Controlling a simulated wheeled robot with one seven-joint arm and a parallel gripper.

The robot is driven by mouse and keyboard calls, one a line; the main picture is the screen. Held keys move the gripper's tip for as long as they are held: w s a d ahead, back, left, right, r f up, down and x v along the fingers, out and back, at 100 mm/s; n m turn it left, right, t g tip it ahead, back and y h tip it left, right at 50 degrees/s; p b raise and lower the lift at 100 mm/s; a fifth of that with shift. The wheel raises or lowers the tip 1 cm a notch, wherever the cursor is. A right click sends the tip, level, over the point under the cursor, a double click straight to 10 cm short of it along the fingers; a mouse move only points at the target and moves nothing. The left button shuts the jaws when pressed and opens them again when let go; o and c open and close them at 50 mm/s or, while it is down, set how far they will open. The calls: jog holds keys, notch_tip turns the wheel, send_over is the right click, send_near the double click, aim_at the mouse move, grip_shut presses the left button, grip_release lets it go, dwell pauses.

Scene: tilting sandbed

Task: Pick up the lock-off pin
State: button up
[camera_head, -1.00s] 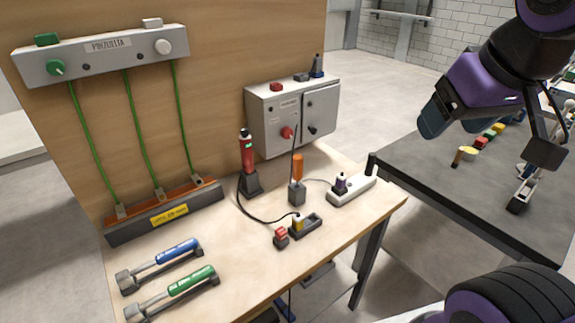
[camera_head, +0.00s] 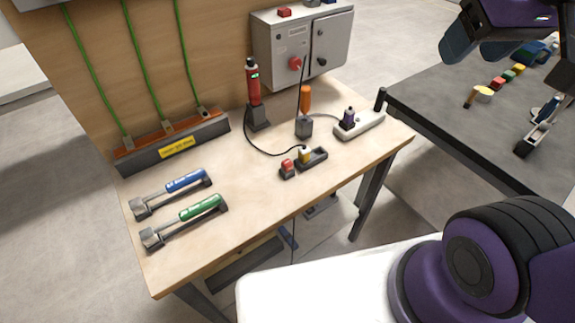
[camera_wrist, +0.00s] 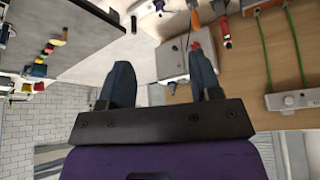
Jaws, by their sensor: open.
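I cannot tell for certain which item is the lock-off pin. Small candidates on the wooden bench (camera_head: 240,215) are a red-topped block (camera_head: 288,168), a yellow-topped plug (camera_head: 305,155) in a black holder, and a purple plug (camera_head: 348,118) on a white strip (camera_head: 362,127). My gripper (camera_head: 475,54) is at the upper right in the head view, raised and apart from all of these. In the wrist view its two dark fingers (camera_wrist: 160,60) are spread with nothing between them. The grey control box (camera_wrist: 178,68) shows beyond them.
A grey box (camera_head: 275,48) with a red knob stands at the bench's back. A red tool (camera_head: 253,82) and an orange-handled tool (camera_head: 305,100) stand upright. Blue (camera_head: 186,181) and green (camera_head: 201,207) handled tools lie front left. A dark table (camera_head: 440,110) is right.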

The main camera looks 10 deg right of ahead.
jog(key=w+a+f+n+g, duration=0.1)
jog(key=w+a+f, duration=0.3)
jog(key=w, duration=0.5)
jog(key=n+g, duration=0.4)
send_over(287, 162)
notch_tip(287, 162, down, 26)
jog(key=shift+f, duration=5.8)
jog(key=c, duration=1.1)
